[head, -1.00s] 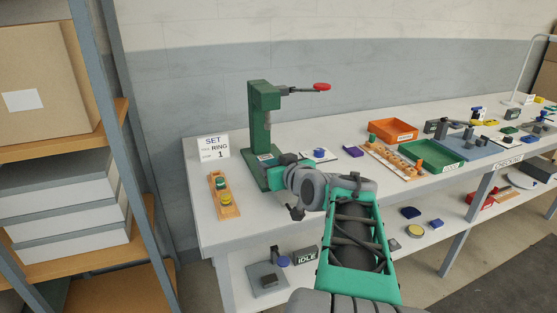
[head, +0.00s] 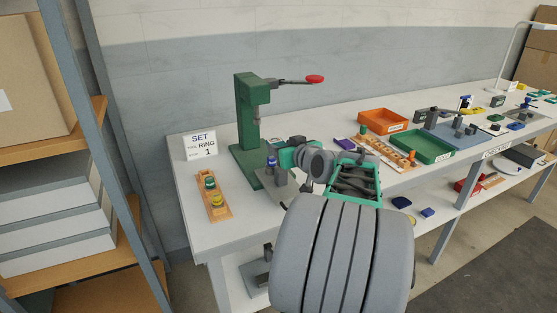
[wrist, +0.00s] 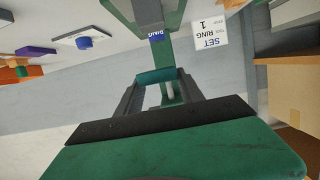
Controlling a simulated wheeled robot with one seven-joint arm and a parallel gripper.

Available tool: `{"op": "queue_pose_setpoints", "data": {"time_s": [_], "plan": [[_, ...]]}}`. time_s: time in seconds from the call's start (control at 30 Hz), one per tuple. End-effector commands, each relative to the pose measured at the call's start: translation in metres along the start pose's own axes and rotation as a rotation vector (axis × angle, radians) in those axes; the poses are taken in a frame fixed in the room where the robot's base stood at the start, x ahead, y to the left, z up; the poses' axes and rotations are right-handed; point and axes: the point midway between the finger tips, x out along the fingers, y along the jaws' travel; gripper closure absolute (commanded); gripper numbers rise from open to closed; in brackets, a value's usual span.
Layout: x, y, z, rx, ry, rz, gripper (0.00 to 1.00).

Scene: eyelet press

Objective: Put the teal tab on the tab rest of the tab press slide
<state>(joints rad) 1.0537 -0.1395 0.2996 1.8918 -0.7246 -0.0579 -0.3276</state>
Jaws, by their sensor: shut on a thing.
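In the wrist view my gripper (wrist: 158,84) is shut on the teal tab (wrist: 156,76), which lies across between the two dark fingertips. In the head view the green press (head: 246,115) with a red-ended lever stands at the left of the bench. My wrist (head: 298,150) is just right of its foot, and my arm hides much of that area. The fingers and tab are not clear there. In the wrist view, turned upside down, the press and its blue RING label (wrist: 157,37) are beyond the tab. I cannot make out the tab rest or whether the tab touches anything.
A SET RING 1 sign (head: 201,145) and a wooden holder (head: 214,200) with green and yellow pieces are left of the press. An orange tray (head: 382,120) and a green tray (head: 430,146) are to the right. A shelf rack (head: 70,170) stands at the far left.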

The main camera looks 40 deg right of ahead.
Motion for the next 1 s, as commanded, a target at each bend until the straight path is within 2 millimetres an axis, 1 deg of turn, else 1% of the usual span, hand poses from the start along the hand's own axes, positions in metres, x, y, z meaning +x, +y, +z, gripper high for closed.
{"op": "queue_pose_setpoints", "data": {"time_s": [0.17,0.3,0.67,0.7,0.93,1.0], "plan": [[0.018,-0.008,0.013,0.001,0.000,-0.004,0.94],[0.025,-0.007,0.038,0.003,-0.002,-0.002,0.94],[0.027,-0.007,0.044,-0.001,0.002,-0.001,0.94],[0.027,-0.007,0.043,-0.001,0.001,-0.001,0.54],[0.026,-0.007,0.043,0.000,0.001,-0.002,0.35],[0.026,-0.007,0.043,0.000,0.001,-0.002,0.33]]}}
